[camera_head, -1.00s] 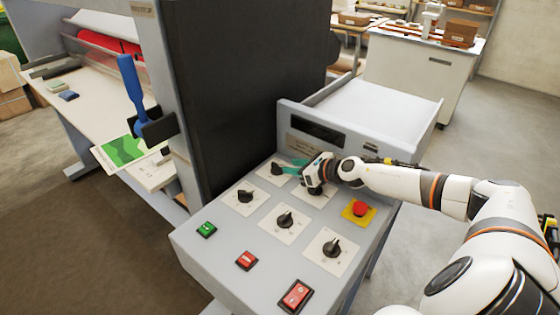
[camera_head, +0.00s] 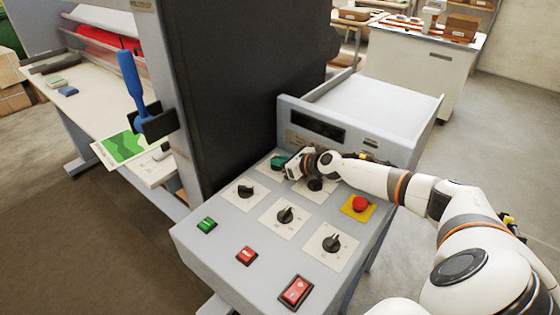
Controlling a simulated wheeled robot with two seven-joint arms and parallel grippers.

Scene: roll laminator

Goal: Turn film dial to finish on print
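The sloped grey control panel (camera_head: 222,244) carries several black dials on white plates. The back right dial (camera_head: 316,184) lies just under the gripper's wrist. The left dial (camera_head: 246,190), middle dial (camera_head: 285,215) and front right dial (camera_head: 331,243) are uncovered. The labels are too small to read, so I cannot tell which dial is for film. My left gripper is out of view.
A red emergency button (camera_head: 360,203) on a yellow plate sits near my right forearm. A green button (camera_head: 207,224), a red button (camera_head: 246,256) and a red rocker switch (camera_head: 295,291) line the front. A dark upright panel (camera_head: 240,90) stands left of the dials.

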